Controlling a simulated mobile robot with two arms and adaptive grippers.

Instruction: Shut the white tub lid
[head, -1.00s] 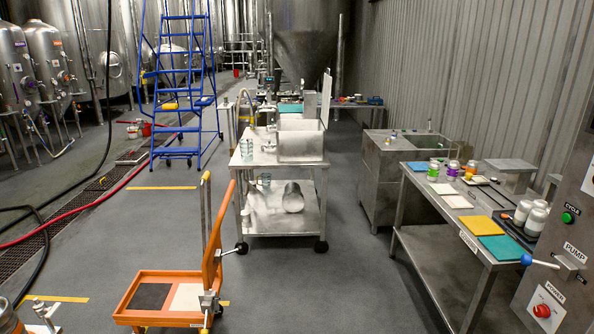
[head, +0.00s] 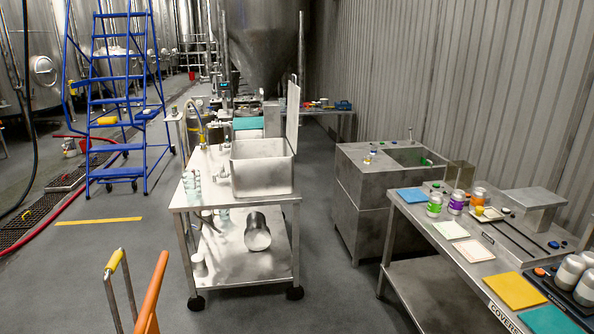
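A metal tub (head: 262,172) sits on top of the steel cart in the middle of the head view. A pale, flat panel, which looks like the white tub lid (head: 292,115), stands upright along the tub's right side, so the tub is open on top. The panel is seen nearly edge-on, and its hinge is too small to make out. Neither of my grippers is in view, and nothing touches the lid.
The steel cart (head: 245,283) has a lower shelf holding a metal cylinder (head: 257,232). An orange trolley handle (head: 151,295) rises at the bottom left. A steel table (head: 440,292) with jars and coloured mats stands at the right. Grey floor (head: 335,295) is free between cart and table.

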